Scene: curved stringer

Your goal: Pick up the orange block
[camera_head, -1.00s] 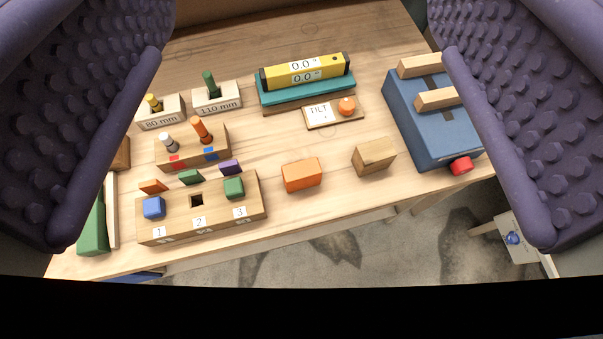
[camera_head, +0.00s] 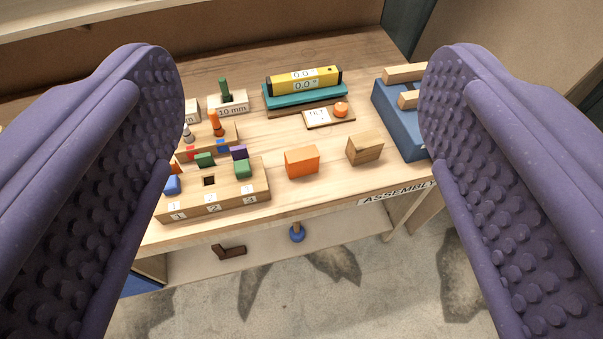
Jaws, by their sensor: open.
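The orange block (camera_head: 302,162) sits on the wooden table near its front edge, roughly in the middle of the view. It stands apart from its neighbours, between the numbered wooden holder and a plain wooden block. My gripper (camera_head: 303,150) is open and empty, with its two purple studded fingers wide apart at the left and right of the view. The orange block shows in the gap between the fingers, farther off, and neither finger touches it.
The numbered holder (camera_head: 222,203) with small coloured blocks stands left of the orange block. A plain wooden block (camera_head: 364,149) stands right, and a blue box (camera_head: 398,125) farther right. Behind are a tilt plate (camera_head: 318,117) and yellow level (camera_head: 303,80). A lower shelf (camera_head: 270,256) lies below.

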